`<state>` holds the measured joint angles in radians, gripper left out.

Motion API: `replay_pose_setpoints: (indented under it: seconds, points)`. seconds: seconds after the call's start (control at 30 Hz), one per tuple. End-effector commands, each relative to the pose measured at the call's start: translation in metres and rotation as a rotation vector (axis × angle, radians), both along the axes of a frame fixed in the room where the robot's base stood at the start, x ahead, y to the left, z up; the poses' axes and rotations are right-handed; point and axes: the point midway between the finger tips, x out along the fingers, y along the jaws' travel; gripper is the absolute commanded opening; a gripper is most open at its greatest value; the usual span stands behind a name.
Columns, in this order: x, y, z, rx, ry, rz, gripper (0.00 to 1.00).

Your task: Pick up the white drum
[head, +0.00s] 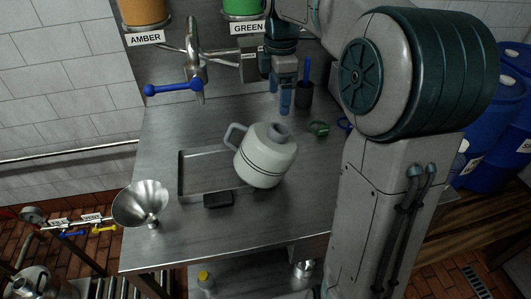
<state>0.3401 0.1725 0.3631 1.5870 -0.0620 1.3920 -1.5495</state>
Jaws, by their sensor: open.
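The white drum (262,165) is a rounded white container with dark bands, a grey neck on top and a grey handle on its left side. It is at the right end of a shallow metal tray (182,180) on the steel table; I cannot tell whether it rests in the tray or on its rim. My gripper (285,108) points down behind the drum, towards the back of the table, apart from it. It is open with nothing visible in it. The fingers are seen nearly edge-on, so the gap hardly shows.
A dark cup (303,98) stands right of my gripper, with a green ring-shaped item (319,128) nearby. A tap with a blue lever (173,87) overhangs the back left. A metal funnel (142,203) is at the front left, a dark block (218,199) at the tray's front. The front right table is clear.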

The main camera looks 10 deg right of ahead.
Motion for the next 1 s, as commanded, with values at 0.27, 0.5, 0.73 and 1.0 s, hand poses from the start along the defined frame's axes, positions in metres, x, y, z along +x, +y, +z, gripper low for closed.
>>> replay_pose_setpoints:
  seconds: [0.27,0.5,0.73,1.0]
  points:
    - [-0.001,0.000,-0.036,0.000,0.001,-0.003,0.78]
    - [-0.007,0.000,-0.058,0.000,0.003,-0.004,0.78]
    - [-0.008,0.001,-0.086,0.000,0.000,-0.002,0.78]
    - [-0.008,0.001,-0.090,0.000,-0.001,-0.002,0.78]
